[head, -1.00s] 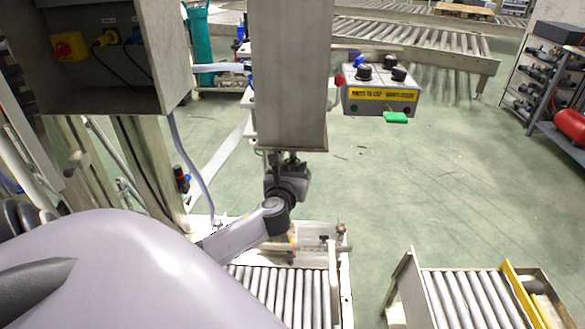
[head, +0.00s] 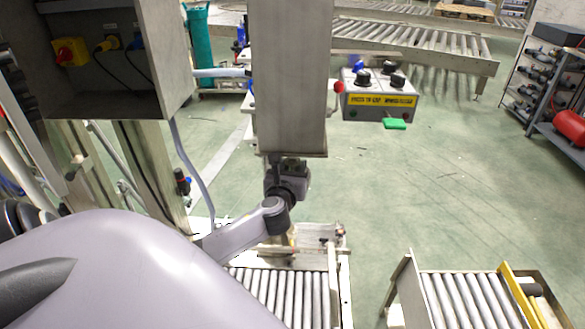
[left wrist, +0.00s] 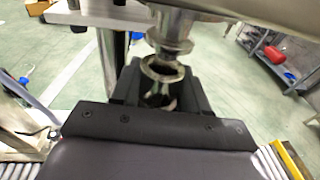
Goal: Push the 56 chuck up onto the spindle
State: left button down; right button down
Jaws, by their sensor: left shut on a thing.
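The 56 chuck (left wrist: 162,72) is a bare metal ring piece with a flared rim and prongs below. It shows in the left wrist view between the dark jaws of my left gripper (left wrist: 160,90), which is shut on it. The spindle (left wrist: 171,30) is a shiny metal shaft with a flange, just above the chuck. I cannot tell whether the two touch. In the head view my left gripper (head: 288,172) is right under the grey steel column (head: 292,80), and the chuck and spindle are hidden there. My right gripper is not in view.
A control box (head: 380,95) with black knobs and a green button stands right of the column. A roller conveyor (head: 280,295) lies below my arm, another (head: 465,300) at lower right. An open cabinet (head: 90,60) is at upper left. Green floor (head: 420,180) to the right is clear.

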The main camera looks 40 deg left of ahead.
pick_arm(q)
jog(key=shift+r, duration=1.15)
jog(key=shift+c, duration=2.4)
grip_release()
jog(key=shift+s+f, duration=0.15)
jog(key=shift+f, duration=0.1)
jog(key=v, duration=0.7)
jog(key=shift+r, duration=0.15)
